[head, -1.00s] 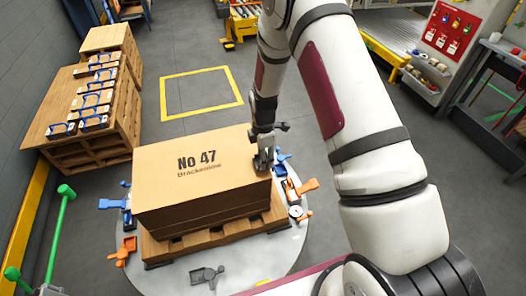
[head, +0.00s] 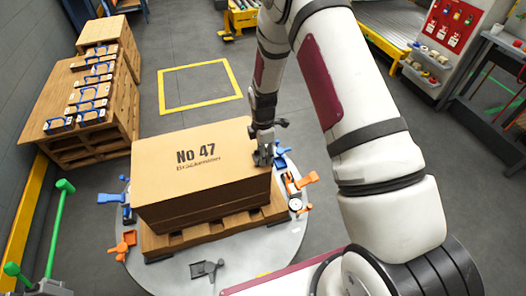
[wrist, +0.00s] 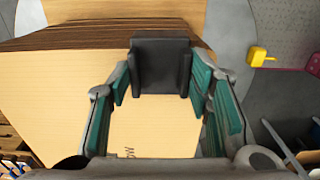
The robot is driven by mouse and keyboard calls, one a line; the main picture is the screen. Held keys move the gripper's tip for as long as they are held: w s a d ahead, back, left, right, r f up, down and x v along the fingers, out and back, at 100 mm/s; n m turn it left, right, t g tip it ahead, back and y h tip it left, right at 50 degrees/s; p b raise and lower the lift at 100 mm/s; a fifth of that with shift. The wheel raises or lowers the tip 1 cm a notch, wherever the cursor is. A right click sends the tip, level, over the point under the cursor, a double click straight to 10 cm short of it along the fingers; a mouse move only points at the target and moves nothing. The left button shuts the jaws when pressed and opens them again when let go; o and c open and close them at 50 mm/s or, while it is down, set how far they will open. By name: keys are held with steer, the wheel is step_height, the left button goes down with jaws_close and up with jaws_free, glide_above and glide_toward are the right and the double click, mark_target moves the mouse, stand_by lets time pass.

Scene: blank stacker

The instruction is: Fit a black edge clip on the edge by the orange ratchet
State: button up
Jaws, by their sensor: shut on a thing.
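My gripper (head: 263,152) is shut on a black edge clip, a dark angled piece that shows between the green-padded fingers in the wrist view (wrist: 160,64). In the head view the clip is small and hard to tell from the fingers. The gripper is at the right end of the cardboard stack (head: 195,170), marked No 47, close to its top edge. I cannot tell whether the clip touches the edge. One orange ratchet (head: 304,180) is at the right of the stack, just nearer than the gripper. Another orange ratchet (head: 123,245) is at the front left.
The stack stands on a wooden pallet (head: 232,226) on a round grey plate (head: 240,262). Blue ratchets are at the back right (head: 283,156) and left (head: 113,198); a grey one (head: 207,270) is in front.

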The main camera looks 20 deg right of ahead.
steer(key=shift+f, duration=0.15)
steer(key=o, duration=1.1)
steer(key=shift+o, duration=0.2)
steer(key=s+r+m+t, duration=0.1)
steer(key=s+r+m, duration=0.1)
steer(key=r, duration=1)
steer(key=s+r+m, duration=0.1)
steer(key=r+m, duration=0.1)
steer(key=r, duration=1)
steer(key=s+r+m+t, duration=0.2)
steer(key=s+r+m, duration=0.4)
steer(key=r, duration=0.5)
steer(key=s+r+m+t, duration=0.1)
steer(key=s+r+m, duration=0.3)
steer(key=s, duration=0.5)
steer(key=s+r+m+t, duration=0.1)
steer(key=s+r+m, duration=0.3)
steer(key=s, duration=0.6)
steer(key=shift+s, duration=0.2)
